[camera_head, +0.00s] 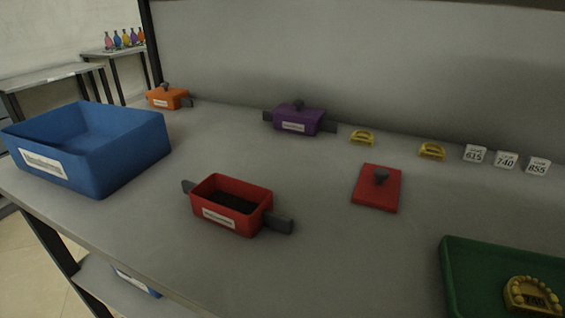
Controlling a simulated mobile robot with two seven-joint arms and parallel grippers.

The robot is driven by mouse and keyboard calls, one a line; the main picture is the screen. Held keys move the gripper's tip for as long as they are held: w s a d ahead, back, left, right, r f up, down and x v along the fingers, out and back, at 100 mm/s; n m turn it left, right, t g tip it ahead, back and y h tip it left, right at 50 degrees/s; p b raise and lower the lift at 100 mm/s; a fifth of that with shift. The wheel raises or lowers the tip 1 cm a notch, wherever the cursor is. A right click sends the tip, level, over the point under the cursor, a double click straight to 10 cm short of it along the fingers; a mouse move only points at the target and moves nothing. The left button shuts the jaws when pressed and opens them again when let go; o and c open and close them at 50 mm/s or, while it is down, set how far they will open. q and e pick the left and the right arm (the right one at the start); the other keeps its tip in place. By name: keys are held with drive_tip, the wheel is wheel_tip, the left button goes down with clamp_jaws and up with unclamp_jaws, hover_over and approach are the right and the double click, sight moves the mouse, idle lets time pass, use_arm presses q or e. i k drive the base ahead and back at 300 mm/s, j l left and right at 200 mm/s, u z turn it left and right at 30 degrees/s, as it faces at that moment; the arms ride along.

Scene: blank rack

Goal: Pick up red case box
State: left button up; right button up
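A red case box (230,206) stands open on the grey rack shelf near the middle of the head view. It has dark grey handles at both ends, a white label on its front and a dark inside. Its red lid (370,190), a flat plate with a dark knob, lies apart on the shelf to the right. Neither of my grippers shows in the head view.
A large blue bin (138,148) stands at the left. Closed orange (168,98) and purple (298,120) cases stand behind. Gold pieces (362,138) and white number blocks (505,159) line the back right. A green tray (462,262) holds a gold dental model (532,297).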

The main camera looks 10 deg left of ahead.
sight(242, 207)
drive_tip(key=i+u, duration=0.1)
drive_tip(key=u, duration=0.35)
drive_tip(key=i+l+u, duration=0.1)
drive_tip(key=u, duration=0.3)
drive_tip(key=i+l+u, duration=0.1)
drive_tip(key=u, duration=0.35)
